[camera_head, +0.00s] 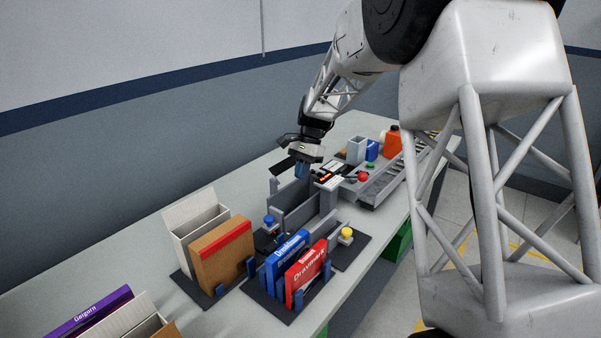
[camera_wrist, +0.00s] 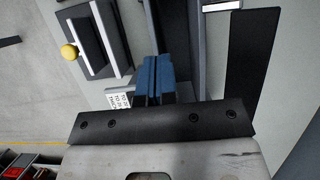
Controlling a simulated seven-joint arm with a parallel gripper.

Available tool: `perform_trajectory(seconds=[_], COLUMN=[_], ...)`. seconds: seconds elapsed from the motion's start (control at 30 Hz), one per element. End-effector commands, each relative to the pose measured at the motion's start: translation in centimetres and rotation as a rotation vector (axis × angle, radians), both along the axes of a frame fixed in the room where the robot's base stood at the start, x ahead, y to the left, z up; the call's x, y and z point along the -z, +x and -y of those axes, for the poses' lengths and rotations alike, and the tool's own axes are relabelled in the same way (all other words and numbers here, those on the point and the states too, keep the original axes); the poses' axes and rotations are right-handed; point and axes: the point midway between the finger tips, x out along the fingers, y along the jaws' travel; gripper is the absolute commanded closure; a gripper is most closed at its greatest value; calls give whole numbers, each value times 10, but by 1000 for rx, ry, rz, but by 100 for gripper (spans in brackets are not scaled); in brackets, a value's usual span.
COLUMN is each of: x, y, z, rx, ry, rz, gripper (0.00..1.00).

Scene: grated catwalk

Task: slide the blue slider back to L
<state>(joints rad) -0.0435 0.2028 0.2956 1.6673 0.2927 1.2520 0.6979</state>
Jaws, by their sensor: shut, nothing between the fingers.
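A blue knob (camera_head: 269,220), likely the blue slider, stands on a dark base left of the grey bin in the head view. Its track is mostly hidden by the box and book in front, and I cannot make out an L mark. It does not show in the wrist view. My gripper (camera_head: 302,172) is above the table behind the grey bin (camera_head: 300,212), apart from the blue knob and to its upper right. In the wrist view its blue fingers (camera_wrist: 153,78) are together, with nothing between them.
A yellow knob (camera_head: 346,233) on a dark base also shows in the wrist view (camera_wrist: 69,52). A red knob (camera_head: 363,177) is right of the gripper. A brown box (camera_head: 222,258), blue book (camera_head: 287,262) and red book (camera_head: 307,275) stand in front.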

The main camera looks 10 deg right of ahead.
Motion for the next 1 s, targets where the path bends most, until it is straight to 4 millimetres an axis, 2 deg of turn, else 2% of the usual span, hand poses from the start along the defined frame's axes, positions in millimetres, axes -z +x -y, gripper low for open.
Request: perform_trajectory(seconds=[0.57,0.8,1.0], x=[79,76,76], y=[-23,-43,-49], z=[-22,-42,-49], rx=[-2,-1,0], ry=[-1,0,0], rz=[-2,-1,-1], gripper=[100,100,100])
